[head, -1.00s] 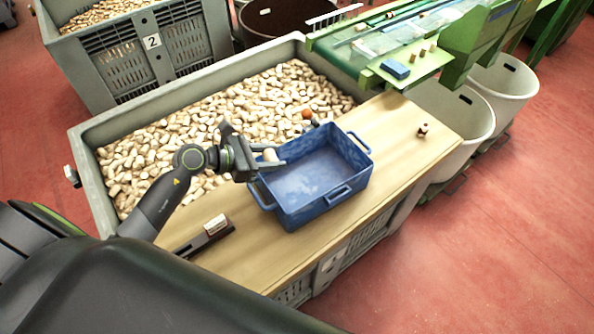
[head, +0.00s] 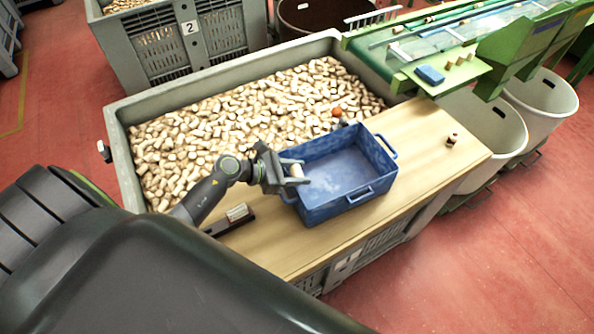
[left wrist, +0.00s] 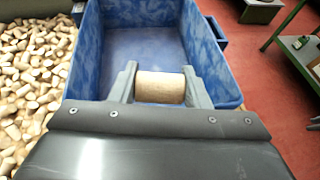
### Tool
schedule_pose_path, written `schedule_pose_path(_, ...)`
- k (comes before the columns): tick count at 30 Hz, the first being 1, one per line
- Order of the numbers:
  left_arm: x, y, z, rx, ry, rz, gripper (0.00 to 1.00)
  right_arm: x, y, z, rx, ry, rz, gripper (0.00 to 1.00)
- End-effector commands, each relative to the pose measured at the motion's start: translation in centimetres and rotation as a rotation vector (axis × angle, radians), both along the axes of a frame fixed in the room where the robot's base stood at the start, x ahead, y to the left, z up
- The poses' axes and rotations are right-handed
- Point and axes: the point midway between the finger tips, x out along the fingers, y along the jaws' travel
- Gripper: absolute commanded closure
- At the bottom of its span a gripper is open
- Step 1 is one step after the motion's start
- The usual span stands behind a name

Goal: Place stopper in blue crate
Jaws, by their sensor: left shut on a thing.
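A pale cork stopper (left wrist: 160,88) is held crosswise between the two fingers of my left gripper (left wrist: 160,90) in the left wrist view. In the head view the stopper (head: 296,171) shows at the tips of my left gripper (head: 293,174), at the left edge of the blue crate (head: 350,198). The blue crate also fills the upper middle of the left wrist view (left wrist: 140,48). Its visible floor is empty. Whether the stopper is inside the rim or just above it is hard to tell. My right gripper is not in view.
A large grey bin (head: 119,130) full of corks lies behind and left of the wooden board (head: 420,130) that bears the crate. A dark holder (head: 232,219) with a pale block, a small brown cork (head: 452,139) and a blue block (head: 430,74) stand around.

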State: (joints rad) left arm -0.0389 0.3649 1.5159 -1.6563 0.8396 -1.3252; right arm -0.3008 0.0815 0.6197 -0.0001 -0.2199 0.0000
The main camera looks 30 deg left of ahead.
Motion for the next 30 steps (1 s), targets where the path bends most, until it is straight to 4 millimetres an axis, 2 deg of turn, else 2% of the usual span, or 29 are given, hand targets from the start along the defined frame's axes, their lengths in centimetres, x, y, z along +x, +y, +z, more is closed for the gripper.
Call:
schedule_pose_path(8, 0.0, 0.0, -0.9, 0.0, 0.0, 0.0, 0.78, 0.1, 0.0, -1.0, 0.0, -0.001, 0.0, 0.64)
schedule_pose_path(9, 0.0, 0.0, -0.8, 0.0, 0.0, 0.0, 0.56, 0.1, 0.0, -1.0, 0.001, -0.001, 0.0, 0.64)
schedule_pose_path(14, 0.0, 0.0, -0.7, 0.001, 0.001, 0.0, 0.36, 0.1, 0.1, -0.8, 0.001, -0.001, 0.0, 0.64)
schedule_pose_path(23, 0.0, 0.0, -0.6, 0.001, 0.001, 0.0, 0.36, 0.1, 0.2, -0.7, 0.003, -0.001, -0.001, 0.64)
schedule_pose_path(28, 0.0, 0.0, 0.5, 0.0, 0.0, 0.0, 0.36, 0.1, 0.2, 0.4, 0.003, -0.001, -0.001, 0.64)
schedule_pose_path(30, -0.8, 1.0, 0.2, 0.005, 0.0, 0.001, 0.36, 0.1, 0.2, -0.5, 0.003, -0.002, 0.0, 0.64)
